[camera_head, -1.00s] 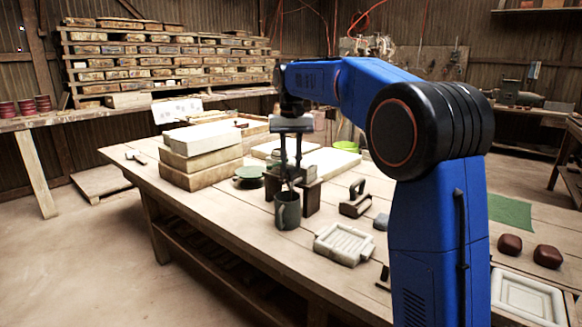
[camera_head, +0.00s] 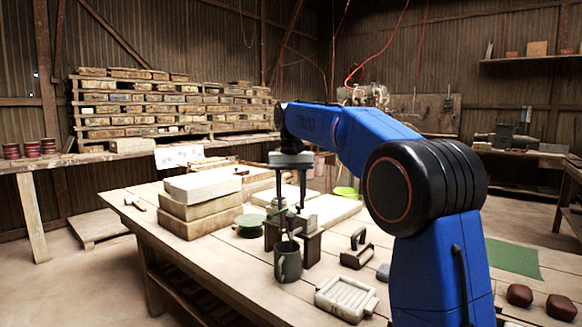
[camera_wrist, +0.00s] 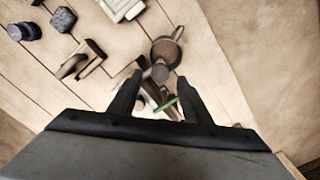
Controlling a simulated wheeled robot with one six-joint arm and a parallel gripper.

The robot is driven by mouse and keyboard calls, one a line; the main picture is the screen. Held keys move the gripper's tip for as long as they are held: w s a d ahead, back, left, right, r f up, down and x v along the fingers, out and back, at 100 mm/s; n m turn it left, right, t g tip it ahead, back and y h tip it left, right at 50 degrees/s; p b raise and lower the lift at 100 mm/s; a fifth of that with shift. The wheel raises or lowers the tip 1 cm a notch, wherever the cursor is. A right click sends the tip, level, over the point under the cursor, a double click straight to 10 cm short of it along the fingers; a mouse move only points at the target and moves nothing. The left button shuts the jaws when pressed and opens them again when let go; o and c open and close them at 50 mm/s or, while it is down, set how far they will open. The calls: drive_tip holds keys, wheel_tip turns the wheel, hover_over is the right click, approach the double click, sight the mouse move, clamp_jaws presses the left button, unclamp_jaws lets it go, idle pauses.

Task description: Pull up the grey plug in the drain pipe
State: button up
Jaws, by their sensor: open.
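My gripper (camera_head: 289,209) points down above the bench, open, with nothing seen between its fingers; its two fingers also show in the wrist view (camera_wrist: 160,78). Below it stands a dark grey mug-like vessel (camera_head: 288,264) with a side handle, seen from above in the wrist view (camera_wrist: 166,48). A small grey round piece (camera_wrist: 160,73) shows at the vessel's near side, between the fingertips in that view, apart from them. Behind the vessel is a dark brown block stand (camera_head: 312,245). I cannot tell for certain which piece is the plug or the drain pipe.
Stacked pale slabs (camera_head: 202,206) and a green round thing (camera_head: 250,225) lie left of the stand. A dark handled block (camera_head: 357,250) and a pale ribbed tray (camera_head: 345,298) lie to the right. Bare bench lies at front left.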

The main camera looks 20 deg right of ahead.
sight(291, 215)
wheel_tip(291, 215, up, 14)
idle(0.5)
drive_tip(key=shift+s, duration=0.1)
